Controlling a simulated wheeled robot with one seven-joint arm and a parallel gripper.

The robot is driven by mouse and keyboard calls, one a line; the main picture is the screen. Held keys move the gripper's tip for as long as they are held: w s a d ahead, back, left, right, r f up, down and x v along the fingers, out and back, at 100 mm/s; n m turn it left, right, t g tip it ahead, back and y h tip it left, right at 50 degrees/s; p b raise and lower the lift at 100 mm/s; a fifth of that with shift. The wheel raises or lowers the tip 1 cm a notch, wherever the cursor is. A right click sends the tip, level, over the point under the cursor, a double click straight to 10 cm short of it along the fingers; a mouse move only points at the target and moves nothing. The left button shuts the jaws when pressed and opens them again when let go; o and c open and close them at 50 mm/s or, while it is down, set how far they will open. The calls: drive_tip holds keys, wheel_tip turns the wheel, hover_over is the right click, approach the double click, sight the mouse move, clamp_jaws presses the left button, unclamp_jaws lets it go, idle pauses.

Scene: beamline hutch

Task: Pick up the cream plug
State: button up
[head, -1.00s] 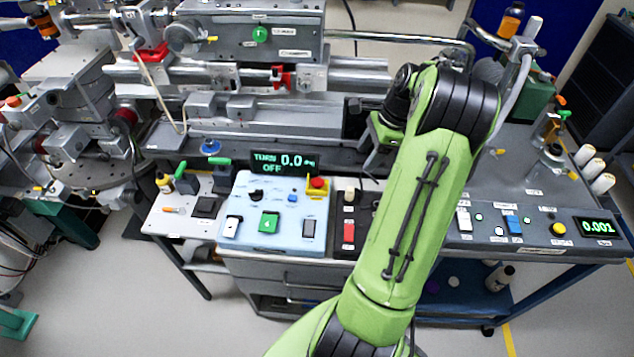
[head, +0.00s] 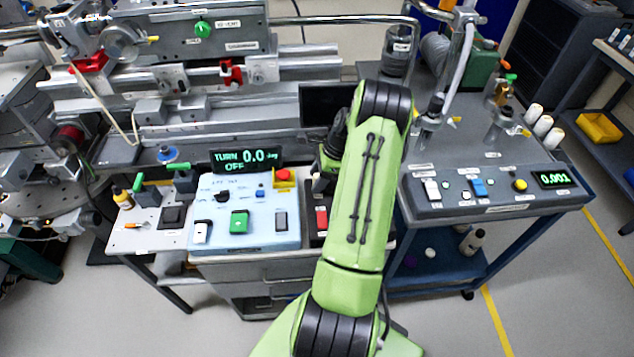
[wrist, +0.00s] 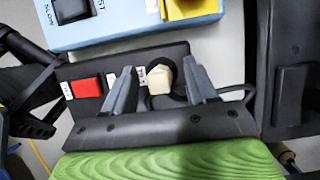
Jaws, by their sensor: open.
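The cream plug (wrist: 160,79) is a small pale knob on a dark panel, beside a red rocker switch (wrist: 86,88). In the wrist view my gripper (wrist: 158,68) is open, with one grey finger on each side of the plug. Gaps show between the plug and both fingers, and I cannot tell how deep the fingers reach. In the head view the plug (head: 316,183) shows small above the red switch, just left of my green arm. My fingers are mostly hidden there by the arm.
The pale blue control box (head: 258,238) with a green button stands left of the plug's panel. A yellow block with a red button (head: 283,175) is close by. A black cable curves beside the plug. A grey console (head: 500,200) lies to the right.

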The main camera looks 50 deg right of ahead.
drive_tip(key=shift+w+a+f, duration=0.1)
drive_tip(key=shift+f, duration=0.15)
clamp_jaws()
drive_tip(key=shift+r, duration=0.1)
